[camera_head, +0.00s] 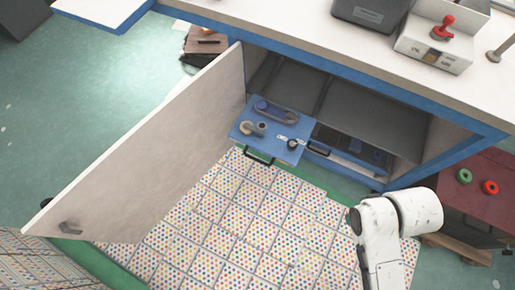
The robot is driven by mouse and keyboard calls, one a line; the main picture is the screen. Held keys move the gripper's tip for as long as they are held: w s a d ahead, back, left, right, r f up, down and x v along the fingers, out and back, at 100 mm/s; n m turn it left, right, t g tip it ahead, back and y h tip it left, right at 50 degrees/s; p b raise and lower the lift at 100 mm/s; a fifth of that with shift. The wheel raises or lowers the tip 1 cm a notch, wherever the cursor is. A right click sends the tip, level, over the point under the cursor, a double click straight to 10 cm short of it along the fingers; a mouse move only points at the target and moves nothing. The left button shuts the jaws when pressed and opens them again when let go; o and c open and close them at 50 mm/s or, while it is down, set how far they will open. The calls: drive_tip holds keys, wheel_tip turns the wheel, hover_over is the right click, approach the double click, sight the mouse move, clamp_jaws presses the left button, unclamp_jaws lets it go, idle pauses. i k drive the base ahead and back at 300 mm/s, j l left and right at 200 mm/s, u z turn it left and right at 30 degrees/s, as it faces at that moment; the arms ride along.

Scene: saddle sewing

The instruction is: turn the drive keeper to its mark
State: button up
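A blue panel (240,133) stands out of the open cabinet under the bench, with a dark handle (259,161) on its front. On it are a grey elongated fitting (277,111) with a purple round part, a beige knob-like part (252,128) and a small dark round knob (292,144). Small white pieces lie beside the dark knob. I cannot tell which of these is the drive keeper, and its mark is too small to make out. My white arm shows at the lower right, apart from the panel. My gripper is not in view.
The cabinet's pale door (150,150) stands wide open to the left. The blue-edged bench top (290,30) overhangs the opening. A dark red cabinet (487,200) with green and red rings stands at the right. The dotted tile floor (220,225) before the panel is clear.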

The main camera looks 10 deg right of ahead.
sight(262, 127)
drive_tip(key=i+l+u, duration=0.25)
drive_tip(key=u, duration=0.15)
drive_tip(key=i+l+u, duration=0.5)
drive_tip(key=l+u, duration=0.25)
